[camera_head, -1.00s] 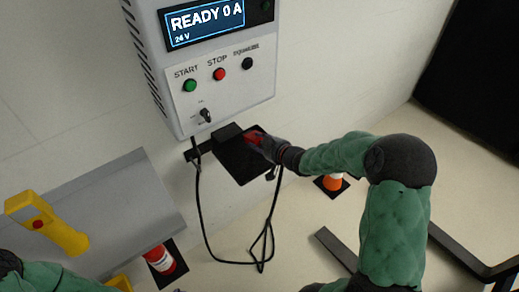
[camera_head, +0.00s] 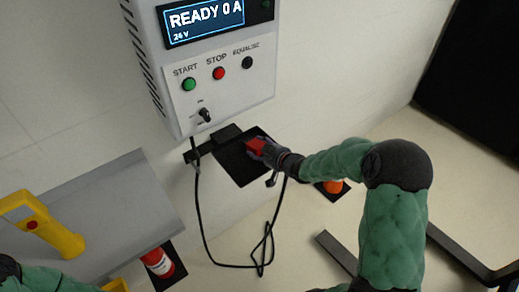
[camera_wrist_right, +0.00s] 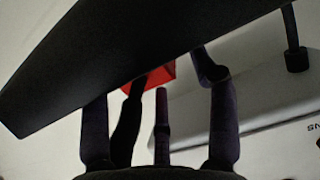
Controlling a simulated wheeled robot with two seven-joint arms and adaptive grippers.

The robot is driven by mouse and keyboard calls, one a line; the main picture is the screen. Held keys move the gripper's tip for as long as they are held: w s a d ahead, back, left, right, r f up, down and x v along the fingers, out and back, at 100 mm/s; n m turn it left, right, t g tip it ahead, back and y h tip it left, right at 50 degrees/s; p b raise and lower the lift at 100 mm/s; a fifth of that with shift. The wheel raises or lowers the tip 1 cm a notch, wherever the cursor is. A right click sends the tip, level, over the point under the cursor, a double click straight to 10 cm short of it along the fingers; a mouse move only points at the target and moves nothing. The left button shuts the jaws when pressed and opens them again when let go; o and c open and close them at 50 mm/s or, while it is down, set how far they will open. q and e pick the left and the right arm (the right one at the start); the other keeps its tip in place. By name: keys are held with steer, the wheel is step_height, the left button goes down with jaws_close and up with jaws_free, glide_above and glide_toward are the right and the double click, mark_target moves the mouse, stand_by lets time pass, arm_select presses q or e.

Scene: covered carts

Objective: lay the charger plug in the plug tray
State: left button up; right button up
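The red charger plug (camera_head: 256,146) is over the black plug tray (camera_head: 236,168) below the charger cabinet, in the head view. My right gripper (camera_head: 266,151) is around it from the right. In the right wrist view the fingers (camera_wrist_right: 158,105) stand apart, with visible gaps to the red plug (camera_wrist_right: 161,74) between them. The tray (camera_wrist_right: 90,70) cuts across that view and hides part of the plug and the fingertips. I cannot tell whether the plug's whole underside rests on the tray. My left gripper is out of view; only part of the left arm shows at the lower left.
The charger cabinet (camera_head: 222,92) reads READY 0 A. A black cable (camera_head: 204,225) hangs in loops below the tray. An orange cone (camera_head: 333,186) stands right of the tray.

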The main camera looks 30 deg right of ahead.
steer(key=shift+s+d+r+p, duration=0.1)
steer(key=shift+s+r+p, duration=0.1)
steer(key=shift+r+p, duration=0.25)
steer(key=a+p+v, duration=0.1)
steer(key=p+v, duration=0.2)
steer(key=v, duration=0.8)
steer(key=shift+s+d+p, duration=0.3)
steer(key=shift+d, duration=0.1)
